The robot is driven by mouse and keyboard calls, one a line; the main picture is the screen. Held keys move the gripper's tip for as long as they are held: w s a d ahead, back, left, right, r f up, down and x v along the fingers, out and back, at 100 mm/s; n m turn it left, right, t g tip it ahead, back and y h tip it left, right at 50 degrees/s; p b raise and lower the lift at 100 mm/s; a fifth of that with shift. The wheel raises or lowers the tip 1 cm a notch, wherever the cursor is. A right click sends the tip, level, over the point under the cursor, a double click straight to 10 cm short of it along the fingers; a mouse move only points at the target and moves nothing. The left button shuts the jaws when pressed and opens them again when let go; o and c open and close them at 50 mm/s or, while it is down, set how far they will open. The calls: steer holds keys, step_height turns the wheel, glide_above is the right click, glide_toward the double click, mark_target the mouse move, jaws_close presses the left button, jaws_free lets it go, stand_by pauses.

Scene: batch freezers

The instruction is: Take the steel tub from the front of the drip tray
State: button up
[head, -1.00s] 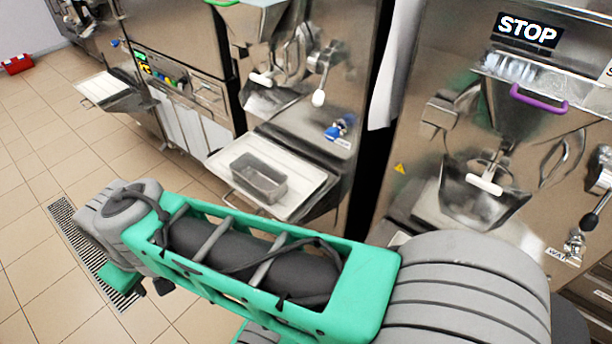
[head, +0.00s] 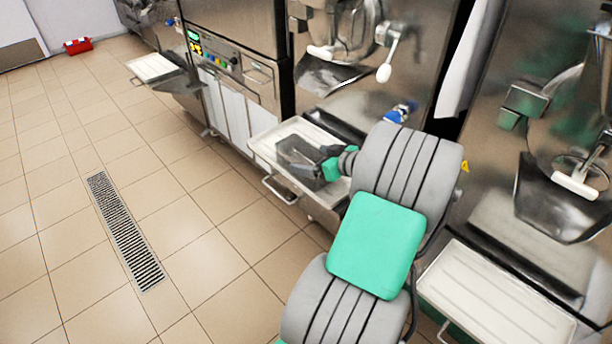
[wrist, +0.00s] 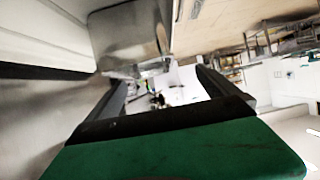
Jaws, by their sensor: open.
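The steel tub (head: 294,158) sits upright on the white drip tray (head: 262,143) of the middle machine in the head view. My gripper (head: 319,158) is at the tub's right side, its dark fingers overlapping the tub in the picture. In the wrist view my gripper (wrist: 160,78) has its two fingers spread, with only distant background visible between them. A shiny steel surface (wrist: 130,38), seemingly the tub, is beyond the left finger. I cannot tell whether a finger touches the tub. My arm hides part of the tray's right side.
Another empty drip tray (head: 490,300) is at the lower right, close to my arm. A chute (head: 328,75) and a white-knobbed handle (head: 384,72) are above the tub's tray. A bar handle (head: 278,190) projects from the tray's front.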

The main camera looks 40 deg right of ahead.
mark_target(305, 153)
steer(key=shift+s+d+f+t, duration=0.15)
steer(key=shift+s+d, duration=0.1)
steer(key=shift+d, duration=0.25)
steer(key=shift+s+d+t, duration=0.15)
steer(key=shift+s+d, duration=0.1)
steer(key=shift+d, duration=0.2)
steer(key=shift+w+d, duration=0.1)
steer(key=shift+w, duration=0.15)
steer(key=x, duration=0.7)
steer(key=shift+w+d, duration=0.1)
steer(key=shift+d, duration=0.1)
steer(key=c, duration=1.3)
